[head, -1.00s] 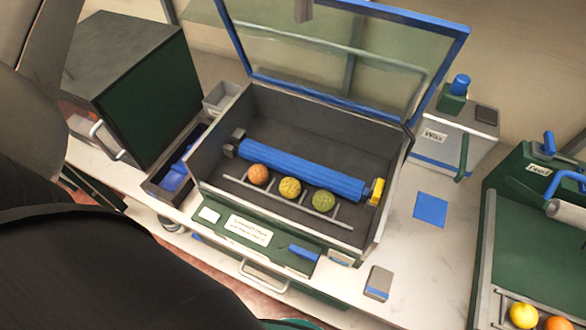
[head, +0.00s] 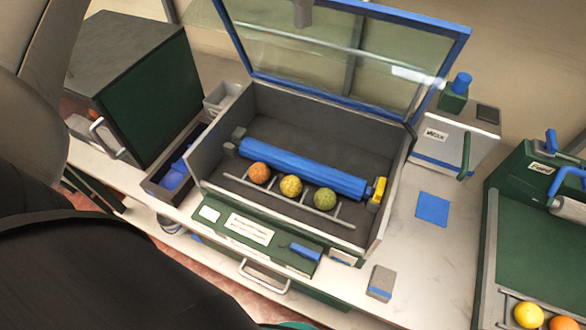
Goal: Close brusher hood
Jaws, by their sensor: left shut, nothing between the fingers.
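The brusher (head: 213,175) is a grey open-topped box on the counter, with a blue roller (head: 300,165) inside. Its hood (head: 340,60), a clear panel in a blue frame, stands raised and tilted back at the rear; its upper edge is partly cut off. An orange (head: 259,173), a yellow fruit (head: 291,186) and a green fruit (head: 325,199) sit in a row before the roller. A small grey tip at the top edge appears to be my left gripper (head: 302,13), shut and empty by the hood's upper part; I cannot tell whether it touches. My right gripper is not in view.
A dark green cabinet (head: 150,95) and blue-lined bin (head: 172,180) stand left. The wax unit (head: 455,145) stands right, beside a blue square (head: 432,209). The feed station (head: 540,230) holds more fruit at far right. My dark arm covers the lower left.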

